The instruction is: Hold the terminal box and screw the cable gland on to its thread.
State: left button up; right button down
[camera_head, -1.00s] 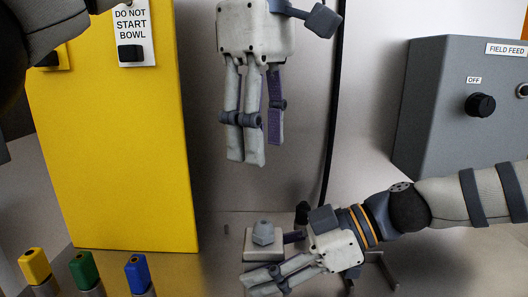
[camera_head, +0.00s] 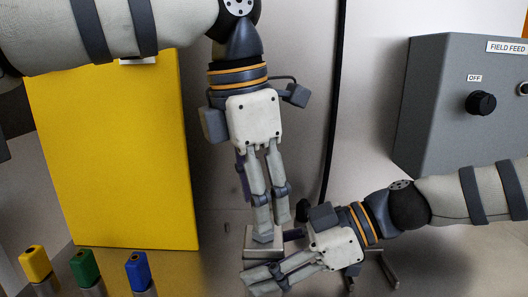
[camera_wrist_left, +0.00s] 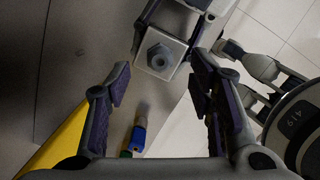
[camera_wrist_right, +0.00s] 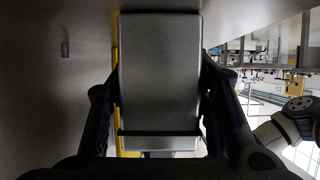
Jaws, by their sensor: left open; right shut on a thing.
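The terminal box (camera_head: 258,251) is a small pale block low in the middle of the head view. My right gripper (camera_head: 266,277) is shut on it; the box fills the middle of the right wrist view (camera_wrist_right: 160,75). The grey hexagonal cable gland (camera_wrist_left: 160,57) sits on the box's top face in the left wrist view; my fingers largely hide it in the head view. My left gripper (camera_head: 272,226) points down over the box, open, with its fingers apart on either side of the gland's line. I cannot tell whether the fingertips touch the gland.
A yellow panel (camera_head: 115,160) stands at the left. Yellow (camera_head: 35,262), green (camera_head: 86,267) and blue (camera_head: 138,270) capped posts stand before it. A grey control box (camera_head: 450,120) with a black knob is at the right. A dark cable (camera_head: 337,110) hangs behind my left gripper.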

pick_arm(q)
jog(key=shift+w+d+f, duration=0.1)
jog(key=shift+f, duration=0.75)
jog(key=shift+w+d+f, duration=0.1)
jog(key=shift+f, duration=0.75)
grip_shut()
jog(key=shift+m+g, duration=0.3)
jog(key=shift+m, duration=1.6)
jog(key=m, duration=0.2)
jog(key=shift+m, duration=0.3)
jog(key=shift+f+m+g, duration=0.1)
jog(key=shift+m+g, duration=0.2)
jog(key=shift+m, duration=0.4)
jog(key=shift+w+a+m+g, duration=0.1)
jog(key=shift+m+g, duration=0.2)
jog(key=shift+m, duration=2.2)
